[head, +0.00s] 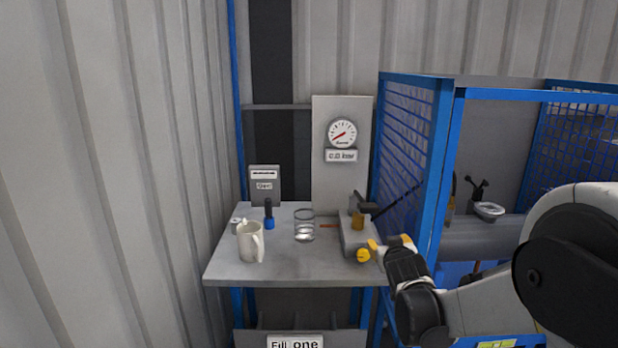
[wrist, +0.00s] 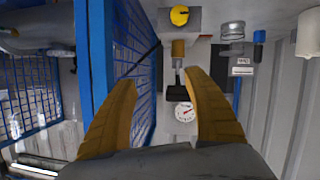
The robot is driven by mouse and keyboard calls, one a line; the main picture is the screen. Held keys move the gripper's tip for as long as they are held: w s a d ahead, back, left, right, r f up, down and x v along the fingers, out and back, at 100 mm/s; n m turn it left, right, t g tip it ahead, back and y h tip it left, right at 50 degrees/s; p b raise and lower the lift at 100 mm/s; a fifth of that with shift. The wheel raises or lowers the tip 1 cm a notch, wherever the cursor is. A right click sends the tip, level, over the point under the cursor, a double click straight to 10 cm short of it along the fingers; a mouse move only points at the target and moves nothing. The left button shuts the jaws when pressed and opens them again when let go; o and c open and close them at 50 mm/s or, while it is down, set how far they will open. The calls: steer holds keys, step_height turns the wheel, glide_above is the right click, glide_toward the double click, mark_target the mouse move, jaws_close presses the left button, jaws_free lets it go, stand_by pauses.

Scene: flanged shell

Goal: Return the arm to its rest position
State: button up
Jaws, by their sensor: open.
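My arm reaches in from the right in the head view, and my gripper (head: 384,249) is at the right edge of the grey table (head: 262,272). Its two yellow fingers are spread apart in the wrist view (wrist: 160,85), with nothing between them being held. A grey block with a yellow knob (head: 363,255) and a brass-coloured part (head: 357,221) stands just left of the fingers; the knob also shows in the wrist view (wrist: 180,15). A dark lever (head: 368,207) sits above the block. I cannot tell whether a fingertip touches the block.
A cream jug (head: 249,242), a blue-and-black item (head: 269,216) and a clear glass (head: 304,228) stand on the table. A gauge panel (head: 342,134) rises behind. A blue mesh cage (head: 436,165) stands close to my arm on the right.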

steer(key=s+r+g, duration=0.3)
steer(key=s+r, duration=0.1)
steer(key=s, duration=1.2)
steer(key=s+a+f+g+y, duration=0.1)
steer(key=s+f+g, duration=0.1)
steer(key=s, duration=0.9)
steer(key=s+a+f+g, duration=0.1)
steer(key=s+a+f, duration=0.1)
steer(key=s, duration=0.9)
steer(key=shift+s+f+m+g+y, duration=0.15)
steer(key=shift+f+m+g+y, duration=0.25)
